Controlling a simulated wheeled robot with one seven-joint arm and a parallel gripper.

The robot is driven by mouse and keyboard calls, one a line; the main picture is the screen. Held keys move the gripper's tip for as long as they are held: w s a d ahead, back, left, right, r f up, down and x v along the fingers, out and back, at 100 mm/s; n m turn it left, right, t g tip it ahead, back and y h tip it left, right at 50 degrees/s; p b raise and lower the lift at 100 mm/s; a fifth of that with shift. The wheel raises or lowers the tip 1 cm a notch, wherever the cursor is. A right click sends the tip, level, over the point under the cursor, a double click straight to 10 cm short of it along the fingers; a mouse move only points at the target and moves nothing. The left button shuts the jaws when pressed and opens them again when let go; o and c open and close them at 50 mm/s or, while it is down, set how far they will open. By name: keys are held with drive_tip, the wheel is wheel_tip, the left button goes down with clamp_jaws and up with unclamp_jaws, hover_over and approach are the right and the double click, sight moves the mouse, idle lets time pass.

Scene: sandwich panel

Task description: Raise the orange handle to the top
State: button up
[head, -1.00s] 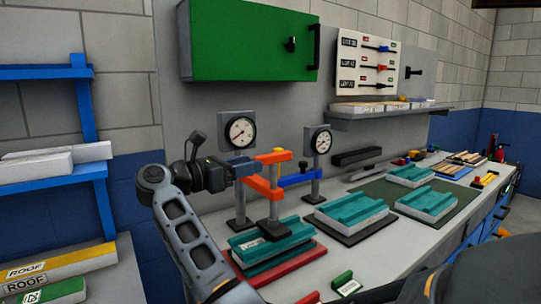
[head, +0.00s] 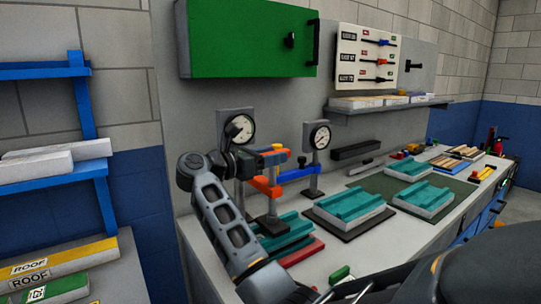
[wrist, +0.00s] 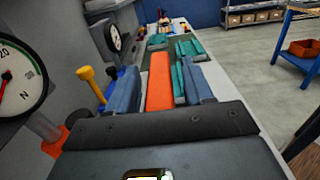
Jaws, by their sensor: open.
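In the wrist view the orange handle (wrist: 160,82) runs lengthwise between the two blue-grey fingers. My gripper (wrist: 160,90) is open, with one finger on each side of the handle and no clear grip on it.
A blue lever (head: 298,173) lies just right of the press. Dial gauges stand behind, one at the right (head: 317,136) and one in the wrist view (wrist: 18,78). A green cabinet (head: 245,40) hangs above. More teal-topped panels (head: 350,204) lie to the right.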

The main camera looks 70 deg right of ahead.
drive_tip(key=shift+c, duration=0.3)
clamp_jaws()
drive_tip(key=shift+r+b, duration=0.45)
drive_tip(key=shift+r, duration=2)
drive_tip(key=shift+c, duration=1.1)
unclamp_jaws()
drive_tip(key=shift+o, duration=1.4)
drive_tip(key=shift+f, duration=0.1)
drive_tip(key=shift+a, duration=0.1)
